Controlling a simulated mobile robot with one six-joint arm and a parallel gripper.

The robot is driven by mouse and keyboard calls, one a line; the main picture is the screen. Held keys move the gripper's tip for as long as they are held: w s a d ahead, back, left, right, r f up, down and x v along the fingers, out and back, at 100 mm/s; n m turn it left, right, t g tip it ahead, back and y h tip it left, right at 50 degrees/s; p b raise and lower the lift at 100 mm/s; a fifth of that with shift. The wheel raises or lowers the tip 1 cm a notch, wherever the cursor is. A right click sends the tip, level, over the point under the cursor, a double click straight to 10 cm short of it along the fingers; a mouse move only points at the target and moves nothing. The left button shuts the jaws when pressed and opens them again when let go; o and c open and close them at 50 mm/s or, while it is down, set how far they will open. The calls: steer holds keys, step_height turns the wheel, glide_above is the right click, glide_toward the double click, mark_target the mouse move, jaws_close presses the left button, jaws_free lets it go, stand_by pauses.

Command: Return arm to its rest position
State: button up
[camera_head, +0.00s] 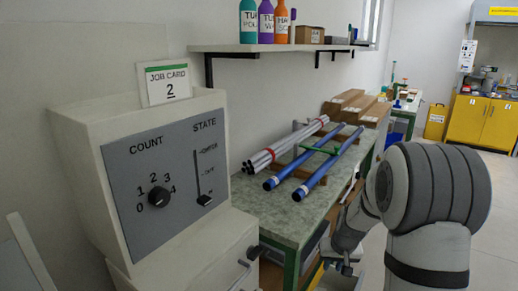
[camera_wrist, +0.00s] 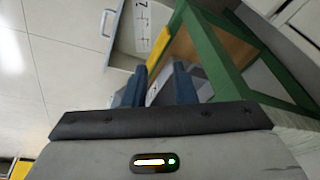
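My gripper (camera_head: 342,264) hangs low at the end of my arm, beside the front edge of the workbench in the head view. In the wrist view my gripper (camera_wrist: 157,85) shows two dark blue fingers apart, with nothing held between them. Below the fingers are the floor, a drawer front with a handle and a green bench frame (camera_wrist: 215,50). Two blue rods (camera_head: 312,162) lie side by side on the bench (camera_head: 285,218). A bundle of grey rods (camera_head: 285,146) with red bands lies to their left. The gripper is apart from the rods.
A control cabinet (camera_head: 125,128) with a COUNT knob (camera_head: 158,196) and a STATE slider (camera_head: 204,199) stands at the left; the slider is at the bottom. A shelf (camera_head: 265,47) holds bottles. A yellow cabinet (camera_head: 484,122) stands far right. Floor (camera_head: 490,225) is open at the right.

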steer(key=s+a+r+p, duration=0.2)
steer(key=s+r+p, duration=0.1)
steer(key=s+r, duration=0.5)
steer(key=s+a+r+p, duration=0.2)
steer(key=s+r+p, duration=0.2)
steer(key=s+r, duration=0.5)
steer(key=s+a+r+n+p, duration=0.1)
steer(key=s+a+r+p, duration=0.1)
steer(key=s+r, duration=0.6)
steer(key=shift+s+a+r+h+p, duration=0.35)
steer(key=shift+r+p, duration=0.2)
steer(key=shift+p, duration=0.2)
steer(key=shift+a, duration=0.1)
